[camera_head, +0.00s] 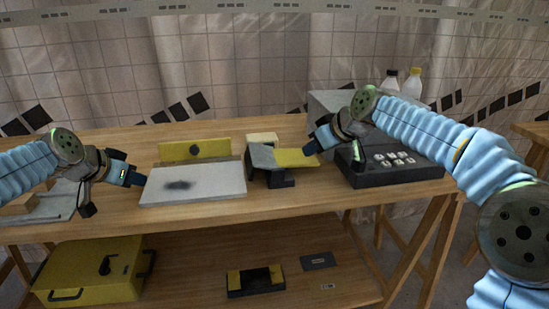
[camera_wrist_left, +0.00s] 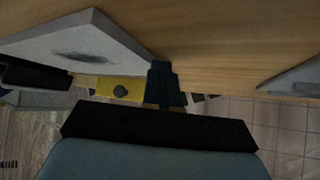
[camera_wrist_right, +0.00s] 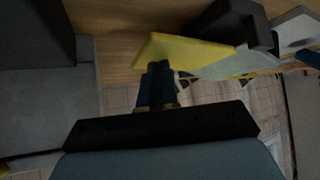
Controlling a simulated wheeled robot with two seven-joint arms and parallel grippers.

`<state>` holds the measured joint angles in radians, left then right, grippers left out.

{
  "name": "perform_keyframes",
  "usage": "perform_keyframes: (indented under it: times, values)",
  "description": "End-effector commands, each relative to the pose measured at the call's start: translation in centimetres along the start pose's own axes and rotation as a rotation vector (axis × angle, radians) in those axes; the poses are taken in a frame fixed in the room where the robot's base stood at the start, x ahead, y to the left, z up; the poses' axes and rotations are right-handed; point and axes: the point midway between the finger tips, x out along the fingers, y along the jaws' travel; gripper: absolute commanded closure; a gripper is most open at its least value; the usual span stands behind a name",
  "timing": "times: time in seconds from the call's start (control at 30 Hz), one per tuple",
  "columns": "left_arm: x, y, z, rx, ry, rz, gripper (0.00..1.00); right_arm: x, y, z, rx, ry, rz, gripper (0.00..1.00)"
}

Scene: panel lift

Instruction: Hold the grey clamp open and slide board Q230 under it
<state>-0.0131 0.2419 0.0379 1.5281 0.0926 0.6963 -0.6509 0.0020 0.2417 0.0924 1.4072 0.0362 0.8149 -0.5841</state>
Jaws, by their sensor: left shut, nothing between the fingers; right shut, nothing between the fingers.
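A pale grey board (camera_head: 205,187) with a dark smudge lies on the table; no Q230 marking is readable. Its right edge is just left of the grey clamp (camera_head: 262,158), apart from the clamp's dark base. The clamp has a yellow lever plate (camera_head: 292,157) on its right, also in the right wrist view (camera_wrist_right: 185,50). My left gripper (camera_head: 142,180) is shut and empty at the board's left edge; it also shows in the left wrist view (camera_wrist_left: 160,70). My right gripper (camera_head: 310,149) is shut, its tips at the lever's right end; whether they press is unclear.
A yellow stop (camera_head: 208,148) with a black knob stands behind the board. A black control box (camera_head: 390,168) is right of the clamp. Two bottles stand at the back right. A yellow case (camera_head: 90,272) is on the lower shelf. The table front is clear.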

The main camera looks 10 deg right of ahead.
Motion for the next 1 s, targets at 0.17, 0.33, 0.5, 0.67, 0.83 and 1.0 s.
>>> perform_keyframes:
  times: [0.17, 0.33, 0.5, 0.67, 0.83, 1.0]
  values:
    - [0.3, 0.6, -0.1, 0.001, -0.003, 0.003, 1.00, 0.2, 0.0, 0.3, 0.001, -0.006, -0.002, 1.00]
    - [0.5, 1.1, -0.2, 0.001, -0.003, 0.003, 1.00, 0.2, 0.0, 0.3, 0.001, -0.006, -0.002, 1.00]
    - [0.7, 1.5, -0.4, 0.002, -0.003, 0.004, 1.00, 0.2, 0.0, 0.3, 0.001, -0.006, -0.002, 1.00]
    - [0.9, 1.9, -0.6, 0.000, -0.004, 0.004, 1.00, 0.2, 0.0, 0.3, 0.001, -0.007, -0.002, 1.00]
    - [1.1, 2.3, -0.8, 0.002, -0.003, 0.003, 1.00, 0.2, 0.0, 0.3, 0.001, -0.007, -0.002, 1.00]
    - [1.2, 2.8, -0.9, 0.001, -0.003, 0.003, 1.00, 0.2, 0.0, 0.3, 0.001, -0.007, -0.002, 1.00]
